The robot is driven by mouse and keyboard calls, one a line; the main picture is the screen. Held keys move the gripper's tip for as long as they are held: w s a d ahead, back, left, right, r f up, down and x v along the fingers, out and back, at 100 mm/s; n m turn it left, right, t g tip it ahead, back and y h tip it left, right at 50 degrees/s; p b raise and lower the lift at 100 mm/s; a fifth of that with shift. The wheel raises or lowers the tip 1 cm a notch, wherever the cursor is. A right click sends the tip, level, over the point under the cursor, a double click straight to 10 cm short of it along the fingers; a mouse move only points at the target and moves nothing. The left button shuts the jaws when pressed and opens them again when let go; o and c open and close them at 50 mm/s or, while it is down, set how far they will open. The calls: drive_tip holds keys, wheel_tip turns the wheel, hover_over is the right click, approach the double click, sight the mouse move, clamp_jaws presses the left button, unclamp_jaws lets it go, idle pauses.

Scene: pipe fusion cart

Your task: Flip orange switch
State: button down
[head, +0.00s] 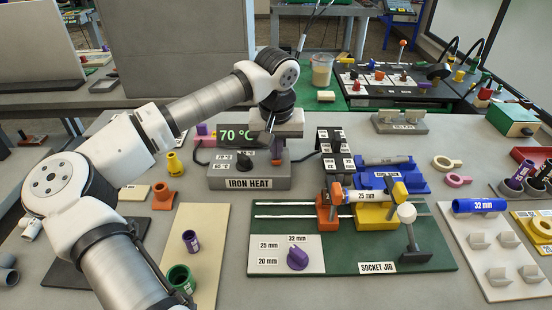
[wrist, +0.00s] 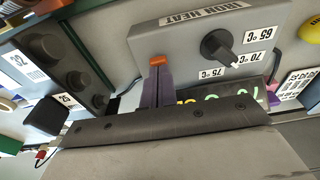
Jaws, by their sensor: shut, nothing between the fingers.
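The grey IRON HEAT box (head: 250,180) stands at the middle of the table, with a dark dial and a green 70 °C display. The small orange switch (head: 277,162) is on its top, right of the dial. In the wrist view the orange switch (wrist: 157,60) shows just beyond the purple fingertips. My gripper (head: 278,150) points down at the switch with its fingers together and nothing held. It also shows in the wrist view (wrist: 157,75). The tips are at or very close to the switch; I cannot tell contact. Which way the switch is set is unclear.
The dial (wrist: 218,46) sits beside the switch, its pointer near the 70 °C label. A black holder (head: 335,150) stands close to the right of the box. The green socket jig (head: 350,245) lies in front, and a beige board (head: 205,225) lies at left.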

drive_tip(key=shift+f, duration=0.1)
drive_tip(key=shift+r+p, duration=2.2)
drive_tip(key=shift+r, duration=1.3)
drive_tip(key=shift+f, duration=0.1)
